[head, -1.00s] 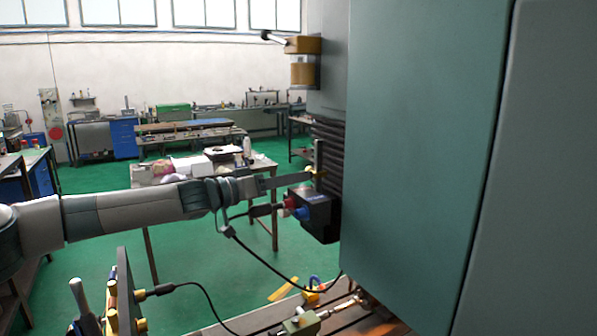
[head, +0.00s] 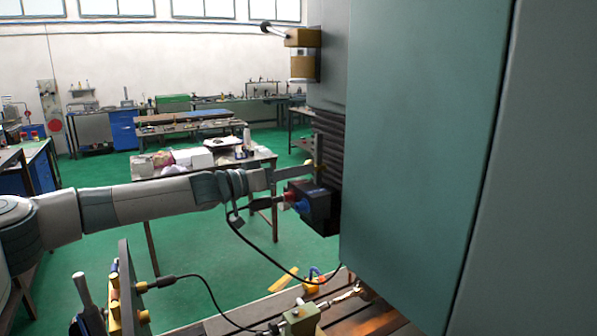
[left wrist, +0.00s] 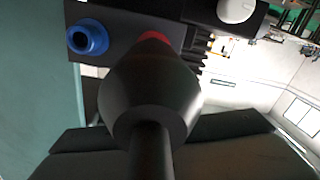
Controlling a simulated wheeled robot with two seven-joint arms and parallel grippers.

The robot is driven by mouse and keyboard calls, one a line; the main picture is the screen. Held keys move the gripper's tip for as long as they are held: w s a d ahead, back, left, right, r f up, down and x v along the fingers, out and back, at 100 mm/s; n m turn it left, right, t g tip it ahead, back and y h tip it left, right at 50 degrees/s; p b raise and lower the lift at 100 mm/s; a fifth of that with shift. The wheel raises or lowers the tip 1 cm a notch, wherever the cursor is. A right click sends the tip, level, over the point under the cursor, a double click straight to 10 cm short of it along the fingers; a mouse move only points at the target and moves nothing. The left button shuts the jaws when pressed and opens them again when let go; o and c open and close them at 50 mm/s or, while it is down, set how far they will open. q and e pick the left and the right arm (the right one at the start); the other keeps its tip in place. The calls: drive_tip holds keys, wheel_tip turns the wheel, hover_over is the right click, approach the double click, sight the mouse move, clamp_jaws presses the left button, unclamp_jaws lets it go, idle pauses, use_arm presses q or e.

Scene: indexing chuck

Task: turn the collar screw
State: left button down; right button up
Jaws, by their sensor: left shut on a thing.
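My left gripper (head: 310,169) reaches in from the left to the side of the machine column. A thin upright bar stands right at the fingertips. In the left wrist view a black cable plug (left wrist: 150,92) fills the middle, so the fingertips and what they hold are hidden there. My right gripper is not in view.
Just below the gripper is a black box (head: 322,216) with red and blue connectors (head: 300,208); a cable hangs from its plug. The large green machine cover (head: 425,130) blocks the right side. A bench with boxes (head: 205,158) stands behind.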

use_arm(q)
drive_tip(key=m, duration=0.5)
drive_tip(key=c, duration=1.6)
unclamp_jaws()
drive_tip(key=shift+c, duration=0.2)
drive_tip(key=shift+a+f, duration=0.1)
drive_tip(key=shift+a, duration=0.05)
drive_tip(key=shift+s+a+b, duration=0.35)
drive_tip(key=shift+a+b, duration=0.05)
drive_tip(key=shift+a, duration=0.05)
drive_tip(key=b+v, duration=0.5)
drive_tip(key=v, duration=1.1)
drive_tip(key=shift+f, duration=0.1)
